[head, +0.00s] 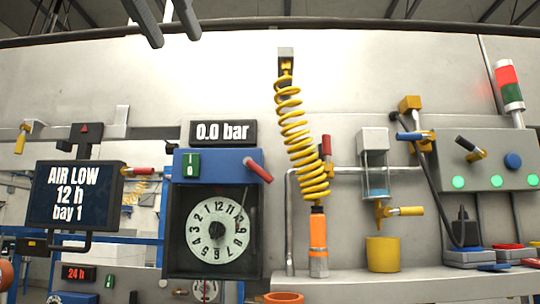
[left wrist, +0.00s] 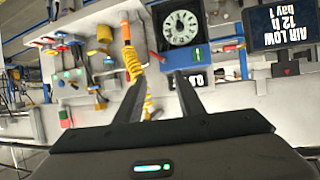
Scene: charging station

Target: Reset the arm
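My left gripper (head: 174,38) shows at the top left of the head view, high in front of the wall and above the 0.0 bar display. Its two dark fingers are spread apart. In the left wrist view the fingers (left wrist: 159,80) are also apart with nothing between them, and the scene appears upside down. The yellow coiled hose (left wrist: 134,66) shows behind the fingers there. My right gripper is in neither view.
A pressure display (head: 223,133) reads 0.0 bar above a dial gauge (head: 215,232). A sign (head: 75,195) reads AIR LOW 12 h bay 1. The coiled hose (head: 295,130) hangs from the wall. A filter glass (head: 375,175) and light panel (head: 495,160) are at right.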

